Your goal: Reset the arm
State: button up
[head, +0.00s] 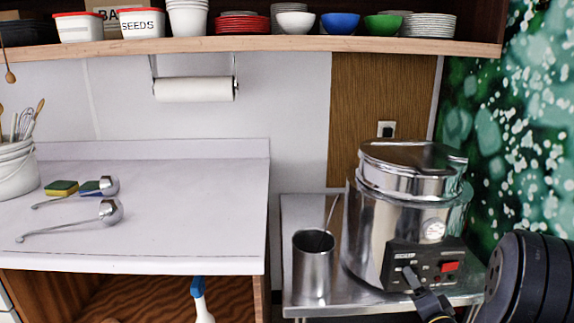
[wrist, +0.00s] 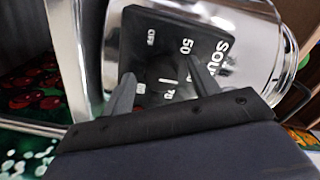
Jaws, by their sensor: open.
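My gripper (wrist: 160,78) is open in the wrist view, in front of the black control panel (wrist: 178,45) of the soup kettle. Its two fingers stand on either side of the dial (wrist: 166,70), with a gap between them; I cannot tell whether they touch it. In the head view the gripper (head: 411,276) is at the lower right, close to the front panel of the steel soup kettle (head: 395,215). The kettle's lid (head: 410,152) is on top. A red switch (head: 450,266) is on the panel, right of my gripper.
A steel cup (head: 312,270) with a utensil stands left of the kettle on the steel table (head: 300,205). Two ladles (head: 75,222) and sponges (head: 62,187) lie on the white counter (head: 190,210). A bowl shelf (head: 260,43) runs above.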

jog(key=shift+s, duration=0.1)
jog(key=s, duration=1)
jog(key=w+n+b, duration=1)
jog(key=n, duration=1.2)
jog(key=shift+d+n, duration=0.3)
jog(key=shift+d, duration=0.05)
dwell(0.4)
dwell(0.5)
